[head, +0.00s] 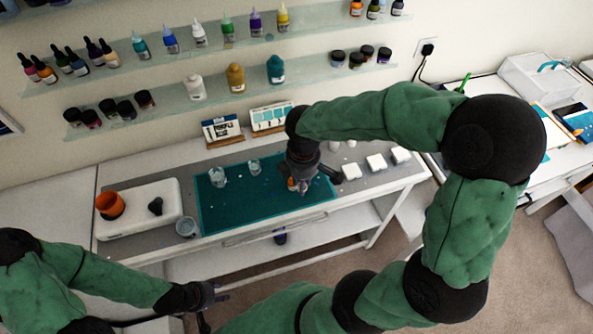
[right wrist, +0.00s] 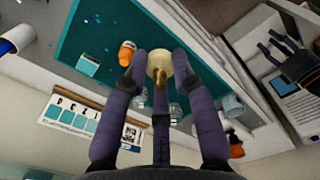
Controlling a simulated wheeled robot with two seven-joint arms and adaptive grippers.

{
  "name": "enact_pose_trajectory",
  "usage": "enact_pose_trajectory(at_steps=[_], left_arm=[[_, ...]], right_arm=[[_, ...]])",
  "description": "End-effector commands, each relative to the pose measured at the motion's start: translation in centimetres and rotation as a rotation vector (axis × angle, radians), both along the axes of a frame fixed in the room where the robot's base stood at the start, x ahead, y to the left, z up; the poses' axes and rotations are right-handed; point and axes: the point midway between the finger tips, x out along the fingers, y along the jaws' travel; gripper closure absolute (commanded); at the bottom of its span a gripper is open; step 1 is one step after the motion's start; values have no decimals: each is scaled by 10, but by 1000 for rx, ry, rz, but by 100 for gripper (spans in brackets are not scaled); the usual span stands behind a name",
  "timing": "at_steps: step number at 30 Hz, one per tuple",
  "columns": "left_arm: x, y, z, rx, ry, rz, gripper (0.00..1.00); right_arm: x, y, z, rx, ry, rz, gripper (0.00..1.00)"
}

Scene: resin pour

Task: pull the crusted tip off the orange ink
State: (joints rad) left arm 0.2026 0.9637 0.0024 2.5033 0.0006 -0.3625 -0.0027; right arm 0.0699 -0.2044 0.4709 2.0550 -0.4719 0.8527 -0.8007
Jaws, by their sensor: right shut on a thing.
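My right gripper (head: 297,186) is low over the teal mat (head: 228,212). In the right wrist view its fingers (right wrist: 158,62) close around a round cream piece (right wrist: 157,60) with an amber-brown tip (right wrist: 161,80) pointing towards the camera. I cannot tell whether this piece is joined to a bottle below. A small orange bottle or jar (right wrist: 126,54) with a pale band is on the mat beside the fingers. Orange also shows under the gripper in the head view. My left gripper (head: 218,294) is empty, in front of the table, with its fingers apart.
Two clear cups (head: 218,177) (head: 254,166) stand on the mat; another cup (head: 186,227) stands left of it. A white box (head: 140,222) bears an orange cup (head: 110,205). White blocks (head: 376,163) stand to the right, cards (head: 222,129) behind. Bottles line the wall shelves (head: 160,105).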

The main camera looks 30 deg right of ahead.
Motion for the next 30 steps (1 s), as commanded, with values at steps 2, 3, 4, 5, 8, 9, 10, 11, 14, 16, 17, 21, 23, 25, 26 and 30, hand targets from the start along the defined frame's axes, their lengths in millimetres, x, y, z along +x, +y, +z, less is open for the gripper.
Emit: enact_pose_trajectory(at_steps=[2,3,4,5,8,9,10,11,14,16,17,21,23,25,26,30], left_arm=[[0,0,2,0,0,0,60],[0,0,2,0,0,0,60],[0,0,2,0,0,0,60],[0,0,3,0,0,0,60],[0,0,4,0,0,0,60],[0,0,4,0,0,0,60],[0,0,4,0,0,0,60],[0,0,5,0,0,0,60],[0,0,9,0,0,0,60],[0,0,13,0,0,0,60],[0,0,14,0,0,0,60],[0,0,21,0,0,0,60],[0,0,24,0,0,0,60],[0,0,27,0,0,0,60],[0,0,28,0,0,0,60],[0,0,32,0,0,0,60]], right_arm=[[-12,3,7,0,-2,1,83],[-17,5,8,0,-1,1,83],[-20,6,10,0,-2,1,83],[-22,6,12,1,-3,0,83],[-30,8,14,0,-1,-1,83],[-31,9,16,0,-1,-1,83],[-33,9,17,0,-1,-1,83],[-34,9,18,0,-1,-1,83],[-36,10,22,0,0,-1,83],[-36,10,26,0,0,-1,83],[-36,10,28,0,0,-1,83],[-35,10,35,0,0,-1,83],[-35,10,38,0,0,-1,83],[-35,10,42,0,0,-1,83],[-35,10,43,0,0,-1,83],[-35,10,47,1,0,-1,83]])
